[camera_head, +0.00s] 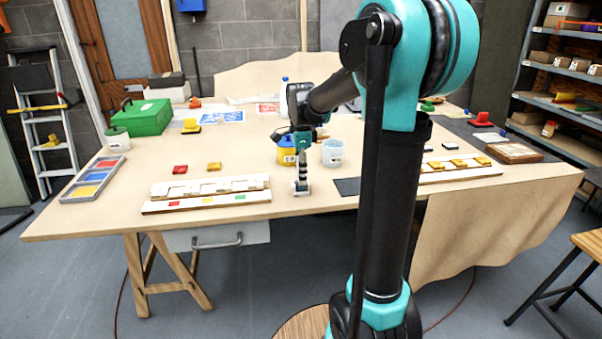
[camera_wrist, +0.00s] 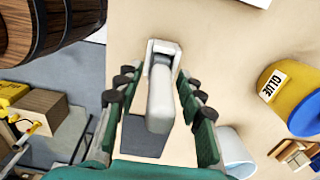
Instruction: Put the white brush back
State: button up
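The white brush (camera_wrist: 161,105) is in the middle of the wrist view, its pale handle pointing towards the camera and its wider white end farther off. My gripper (camera_wrist: 157,82) has its fingers on either side of the brush, with visible gaps between fingers and handle, so it looks open around it. In the head view my gripper (camera_head: 301,152) points down near the table's front edge. A small white and dark form (camera_head: 301,186) shows just below it, probably the brush; the fingers hide part of it.
The yellow and blue glue tub (camera_head: 287,157) and a pale cup (camera_head: 332,153) stand close behind my gripper. A white panel rack (camera_head: 205,202) lies to the left. A dark mat (camera_head: 347,187) lies to the right. The tabletop (camera_head: 125,205) is clear at front left.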

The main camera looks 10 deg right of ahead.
notch_tip(320, 180, up, 12)
jog(key=shift+r, duration=0.15)
dwell(0.4)
